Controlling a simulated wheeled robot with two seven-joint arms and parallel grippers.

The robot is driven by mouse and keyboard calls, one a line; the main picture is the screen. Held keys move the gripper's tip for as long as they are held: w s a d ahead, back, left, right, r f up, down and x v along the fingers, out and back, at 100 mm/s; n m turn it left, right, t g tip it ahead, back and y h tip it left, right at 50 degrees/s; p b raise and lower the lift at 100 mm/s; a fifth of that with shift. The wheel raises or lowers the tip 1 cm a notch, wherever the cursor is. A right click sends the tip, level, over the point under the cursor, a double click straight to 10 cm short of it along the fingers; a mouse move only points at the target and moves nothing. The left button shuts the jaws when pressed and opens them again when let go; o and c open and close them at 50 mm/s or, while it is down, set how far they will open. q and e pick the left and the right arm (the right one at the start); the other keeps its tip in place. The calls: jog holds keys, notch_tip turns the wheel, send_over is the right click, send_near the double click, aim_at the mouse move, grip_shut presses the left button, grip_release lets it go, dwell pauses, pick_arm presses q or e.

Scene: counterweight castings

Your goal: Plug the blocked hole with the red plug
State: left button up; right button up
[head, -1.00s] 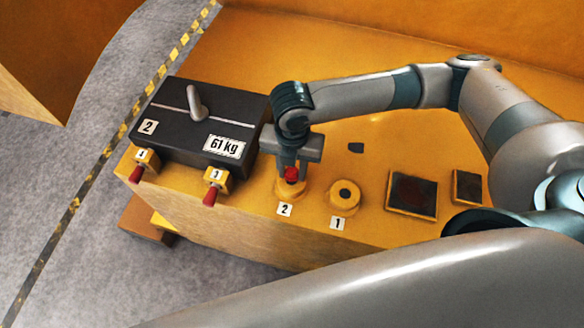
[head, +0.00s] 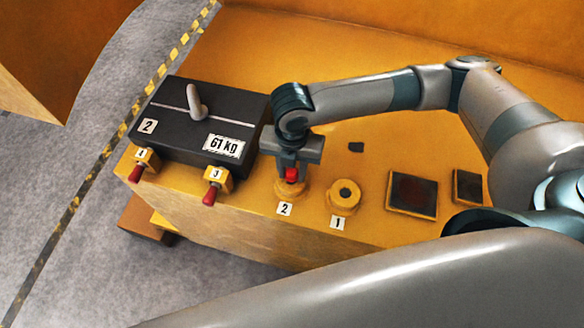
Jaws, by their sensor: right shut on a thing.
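The red plug (head: 291,174) is between the fingers of my right gripper (head: 290,172), which is shut on it. The gripper points down over the yellow round boss labelled 2 (head: 288,192). The plug is at or just above that boss; I cannot tell how deep it sits, and the boss's hole is hidden. The yellow boss labelled 1 (head: 343,194) stands to the right, with a dark open hole in its top. My left gripper is not in view.
A black casting marked 2 and 61 kg (head: 190,125) stands left of the gripper. Red-handled fittings 4 (head: 138,172) and 3 (head: 210,195) sit at its front. Two dark square plates (head: 412,194) (head: 468,187) lie right.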

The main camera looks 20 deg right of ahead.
jog(key=shift+f, duration=0.35)
jog(key=shift+r, duration=0.2)
jog(key=shift+r, duration=0.5)
dwell(0.7)
